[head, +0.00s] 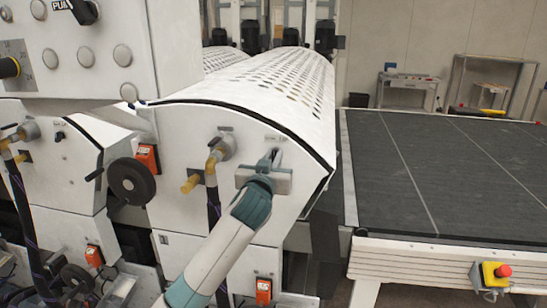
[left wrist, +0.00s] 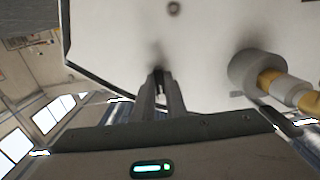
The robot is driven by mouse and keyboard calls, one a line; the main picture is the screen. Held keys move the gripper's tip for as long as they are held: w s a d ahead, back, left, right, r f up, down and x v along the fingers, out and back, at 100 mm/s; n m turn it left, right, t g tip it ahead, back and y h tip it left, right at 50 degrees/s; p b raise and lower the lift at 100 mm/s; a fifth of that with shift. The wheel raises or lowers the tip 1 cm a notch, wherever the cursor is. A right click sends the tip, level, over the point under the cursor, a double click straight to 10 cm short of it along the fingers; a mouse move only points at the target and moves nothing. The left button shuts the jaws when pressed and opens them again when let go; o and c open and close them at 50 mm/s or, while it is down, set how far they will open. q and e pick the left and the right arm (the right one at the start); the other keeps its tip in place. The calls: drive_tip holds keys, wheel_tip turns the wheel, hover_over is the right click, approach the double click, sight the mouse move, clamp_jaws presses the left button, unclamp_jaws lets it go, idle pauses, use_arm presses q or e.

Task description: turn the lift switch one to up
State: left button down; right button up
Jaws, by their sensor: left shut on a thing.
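My left gripper (head: 274,156) is at the white end panel (head: 180,160) of the right-hand roller unit, just below a small label. It is shut on a small dark switch, which the fingers mostly hide. In the left wrist view the two fingers (left wrist: 159,76) come together against the white panel, with a dark sliver between their tips. Which way the switch points cannot be told. My right gripper is in neither view.
A yellow valve fitting (head: 214,158) sticks out left of the gripper and shows right of the fingers in the left wrist view (left wrist: 272,80). A black handwheel (head: 131,181) is farther left. A dark conveyor table (head: 440,170) stands to the right, with a red emergency button (head: 503,271).

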use_arm(q)
drive_tip(key=m+p, duration=0.1)
drive_tip(key=m, duration=0.4)
drive_tip(key=shift+m, duration=0.4)
drive_tip(key=c, duration=1.8)
unclamp_jaws()
